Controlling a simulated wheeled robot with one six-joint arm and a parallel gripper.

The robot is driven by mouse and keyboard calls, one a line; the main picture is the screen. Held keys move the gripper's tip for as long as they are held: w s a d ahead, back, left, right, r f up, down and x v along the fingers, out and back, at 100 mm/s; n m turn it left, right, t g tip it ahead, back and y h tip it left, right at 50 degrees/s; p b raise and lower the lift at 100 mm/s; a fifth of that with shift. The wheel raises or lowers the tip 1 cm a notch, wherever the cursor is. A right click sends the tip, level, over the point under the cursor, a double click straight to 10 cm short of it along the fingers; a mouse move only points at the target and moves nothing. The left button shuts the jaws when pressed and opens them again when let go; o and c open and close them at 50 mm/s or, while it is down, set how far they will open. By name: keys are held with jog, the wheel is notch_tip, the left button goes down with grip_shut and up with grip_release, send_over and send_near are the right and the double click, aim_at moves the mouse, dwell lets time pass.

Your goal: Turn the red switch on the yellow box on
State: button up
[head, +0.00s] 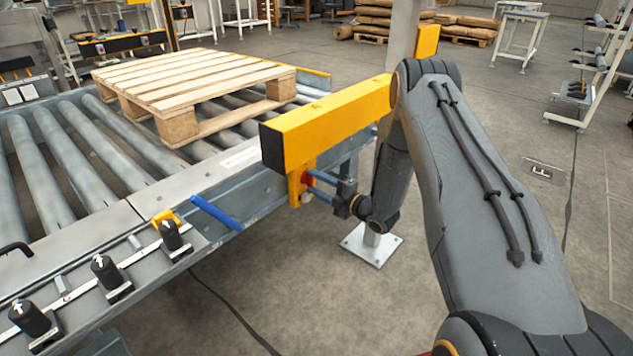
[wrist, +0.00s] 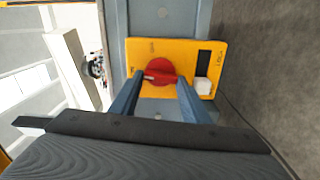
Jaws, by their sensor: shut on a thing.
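The yellow box (wrist: 196,55) fills the middle of the wrist view, with the round red switch (wrist: 160,71) on its face. In the head view the yellow box (head: 294,187) is seen edge-on below a long yellow beam, and a bit of the red switch (head: 307,179) shows. My gripper (wrist: 157,92) has its two blue fingers at either side of the switch and is shut on it. In the head view my gripper (head: 312,183) reaches the box from the right. Labels on the box face are too small to read.
A yellow beam (head: 330,118) runs just above my gripper. A roller conveyor (head: 75,140) with a wooden pallet (head: 190,85) lies at the left. A post with a base plate (head: 371,245) stands behind my wrist.

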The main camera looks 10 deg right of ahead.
jog(key=shift+n, duration=0.5)
jog(key=o, duration=1)
jog(key=shift+o, duration=0.2)
jog(key=p+v, duration=0.1)
jog(key=v, duration=0.6)
jog(key=shift+s+d+p, duration=0.25)
jog(key=shift+s+p, duration=0.05)
jog(key=shift+p, duration=0.1)
jog(key=shift+f, duration=0.1)
